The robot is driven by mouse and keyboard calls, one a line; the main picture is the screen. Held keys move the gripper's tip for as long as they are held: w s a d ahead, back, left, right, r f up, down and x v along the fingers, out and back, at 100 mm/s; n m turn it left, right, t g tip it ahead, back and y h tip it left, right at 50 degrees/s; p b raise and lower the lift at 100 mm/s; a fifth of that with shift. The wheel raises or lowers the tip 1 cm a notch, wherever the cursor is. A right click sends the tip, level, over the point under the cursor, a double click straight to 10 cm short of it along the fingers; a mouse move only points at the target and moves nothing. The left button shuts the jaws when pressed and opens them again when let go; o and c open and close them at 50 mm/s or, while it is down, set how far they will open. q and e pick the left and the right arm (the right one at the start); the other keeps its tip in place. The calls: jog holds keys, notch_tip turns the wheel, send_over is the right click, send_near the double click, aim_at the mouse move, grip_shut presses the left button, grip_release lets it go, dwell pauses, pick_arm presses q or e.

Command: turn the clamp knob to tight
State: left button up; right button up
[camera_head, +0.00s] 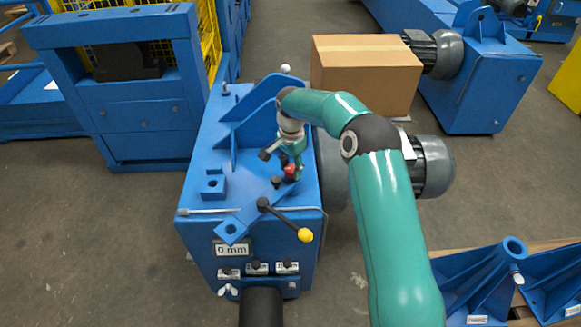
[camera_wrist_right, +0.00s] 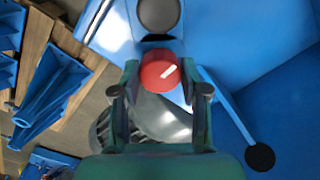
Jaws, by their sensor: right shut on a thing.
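The red clamp knob (camera_head: 290,171) sits on top of the blue machine housing (camera_head: 230,130). It also shows in the wrist view (camera_wrist_right: 158,72), with a white mark on its top pointing to the upper right. My right gripper (camera_head: 283,162) reaches down over the knob from my teal arm. In the wrist view its fingers (camera_wrist_right: 160,88) stand on either side of the red knob and are shut on it. The gripper partly hides the knob in the head view. My left gripper is in neither view.
A lever with a yellow ball (camera_head: 306,235) sticks out near the housing's front right. A "0 mm" plate (camera_head: 233,249) is on the front face. A cardboard box (camera_head: 365,70) and a grey motor (camera_head: 433,166) stand to the right. Blue brackets (camera_head: 480,285) lie at lower right.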

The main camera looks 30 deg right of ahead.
aim_at(290, 168)
jog(key=shift+w+r, duration=0.2)
jog(key=shift+r, duration=0.05)
jog(key=o, duration=1)
jog(key=shift+o, duration=0.7)
jog(key=shift+s+f, duration=0.1)
jog(key=shift+f, duration=0.05)
notch_tip(290, 168, up, 12)
